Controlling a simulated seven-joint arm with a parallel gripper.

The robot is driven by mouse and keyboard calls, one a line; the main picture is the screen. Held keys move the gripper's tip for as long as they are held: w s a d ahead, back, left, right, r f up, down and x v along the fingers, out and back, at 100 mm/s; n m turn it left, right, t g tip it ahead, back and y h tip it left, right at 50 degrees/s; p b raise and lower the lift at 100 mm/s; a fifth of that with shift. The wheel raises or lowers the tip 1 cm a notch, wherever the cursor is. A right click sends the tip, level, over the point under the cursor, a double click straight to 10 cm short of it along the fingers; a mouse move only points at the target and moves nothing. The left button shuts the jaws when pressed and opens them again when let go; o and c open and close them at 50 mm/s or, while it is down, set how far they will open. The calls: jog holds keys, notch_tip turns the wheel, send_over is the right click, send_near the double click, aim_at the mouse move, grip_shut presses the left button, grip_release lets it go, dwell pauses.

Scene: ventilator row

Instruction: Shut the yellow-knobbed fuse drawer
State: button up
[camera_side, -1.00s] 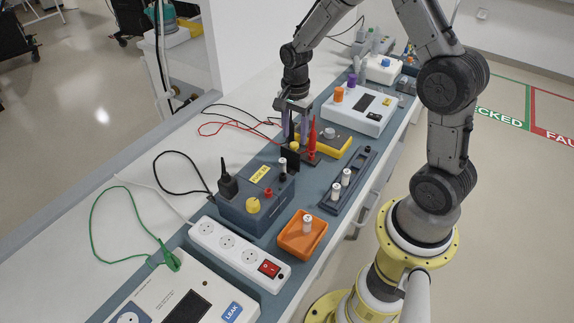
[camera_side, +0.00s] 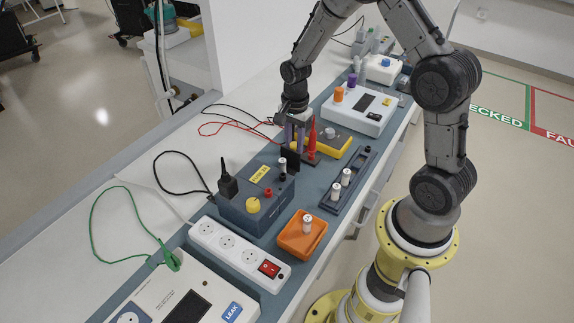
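The grey tester box (camera_side: 254,201) has a yellow knob (camera_side: 253,205) on its top, a red knob and a yellow label. A black upright plate (camera_side: 291,159) stands at its far right end. A white and black fuse (camera_side: 283,165) stands just in front of the plate. The plate looks like the front of the pulled-out fuse drawer, but the drawer body is mostly hidden. My gripper (camera_side: 296,147) points down just behind the plate, beside the red probe. Its purple fingers appear close together; whether they are fully shut, or touch the plate, is unclear.
A red probe (camera_side: 312,140) stands upright close to my gripper's right, by a yellow meter (camera_side: 330,143). A dark fuse rack (camera_side: 349,180) and an orange tray (camera_side: 303,236) lie nearer. A white power strip (camera_side: 238,253) stands at the front left. Loose cables lie behind.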

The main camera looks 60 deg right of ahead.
grip_shut()
jog(key=shift+a, duration=3.85)
jog(key=o, duration=0.8)
grip_release()
jog(key=shift+c, duration=0.2)
jog(key=shift+r, duration=3)
